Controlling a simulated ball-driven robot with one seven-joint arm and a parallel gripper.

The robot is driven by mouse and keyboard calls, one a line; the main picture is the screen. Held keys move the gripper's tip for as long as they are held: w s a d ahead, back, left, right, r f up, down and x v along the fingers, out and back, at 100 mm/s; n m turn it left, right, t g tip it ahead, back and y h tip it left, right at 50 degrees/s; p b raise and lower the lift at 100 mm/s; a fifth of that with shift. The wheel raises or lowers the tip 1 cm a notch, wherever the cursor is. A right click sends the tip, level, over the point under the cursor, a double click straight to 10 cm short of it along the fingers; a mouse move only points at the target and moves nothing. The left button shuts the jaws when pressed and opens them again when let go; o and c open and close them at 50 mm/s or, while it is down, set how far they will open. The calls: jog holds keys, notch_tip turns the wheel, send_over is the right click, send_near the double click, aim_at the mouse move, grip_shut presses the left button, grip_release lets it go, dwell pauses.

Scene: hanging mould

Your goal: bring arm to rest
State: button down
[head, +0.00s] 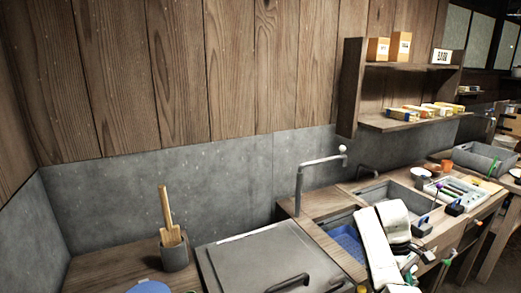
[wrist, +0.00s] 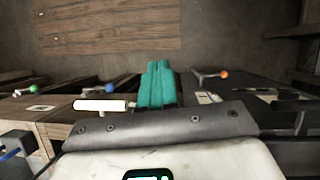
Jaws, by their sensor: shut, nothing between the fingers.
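My gripper (wrist: 158,68) shows in the wrist view as two teal fingers pressed together with nothing between them. The fingers point towards the top of the picture, over the brown floor beyond the front of the counter. In the head view my white arm (head: 378,245) stands folded in front of the counter at the lower right. The fingers cannot be made out clearly there.
A counter with a basin (head: 348,240), a second sink (head: 392,194) and a tap (head: 300,185) runs along the wall. A grey lid (head: 255,262) and a brush holder (head: 174,255) are at left. Knobbed levers, one orange-tipped (wrist: 223,73), flank the fingers.

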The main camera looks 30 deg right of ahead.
jog(key=s+a+f+m+t, duration=0.1)
jog(key=s+a+f, duration=0.2)
jog(key=a+f, duration=0.45)
jog(key=s+a+f+t, duration=0.2)
jog(key=a+f, duration=0.2)
jog(key=a, duration=0.6)
jog(key=s+a+r+t, duration=0.2)
jog(key=s+a+r, duration=0.1)
jog(key=s+a, duration=1.2)
jog(key=shift+s+a+r+m+t+y, duration=0.2)
jog(key=shift+a+m+t+y, duration=0.1)
jog(key=shift+a+t+y, duration=0.1)
jog(key=c, duration=1.8)
grip_release()
